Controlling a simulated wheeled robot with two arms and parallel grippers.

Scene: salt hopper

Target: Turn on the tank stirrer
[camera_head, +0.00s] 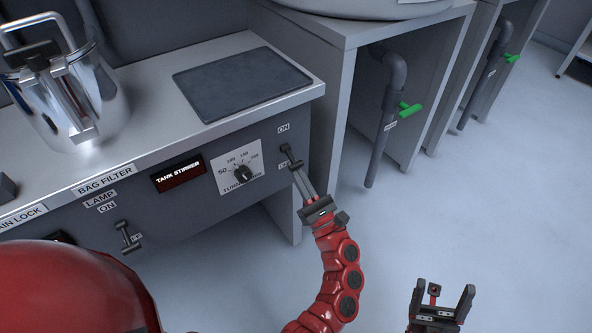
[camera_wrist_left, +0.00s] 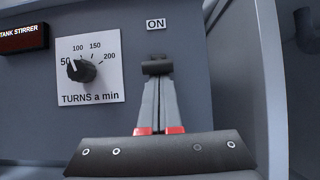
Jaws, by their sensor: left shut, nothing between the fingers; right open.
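The tank stirrer sign (camera_head: 178,174) is a dark red panel with white letters on the front panel; it also shows in the left wrist view (camera_wrist_left: 22,38). Beside it is a black knob (camera_head: 243,173) on a white TURNS a min dial; in the left wrist view the knob (camera_wrist_left: 81,70) is near 50. Right of the dial is a dark toggle switch (camera_head: 287,149) under an ON label, also in the left wrist view (camera_wrist_left: 157,65). My left gripper (camera_head: 294,165) is shut and empty, its tips at the switch; contact is unclear. My right gripper (camera_head: 441,303) is open and empty.
A lamp switch (camera_head: 127,238) is lower left on the same panel. A metal pot (camera_head: 88,115) and a dark plate (camera_head: 240,82) are on the counter. Pipes with green valve handles (camera_head: 411,110) stand at the right.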

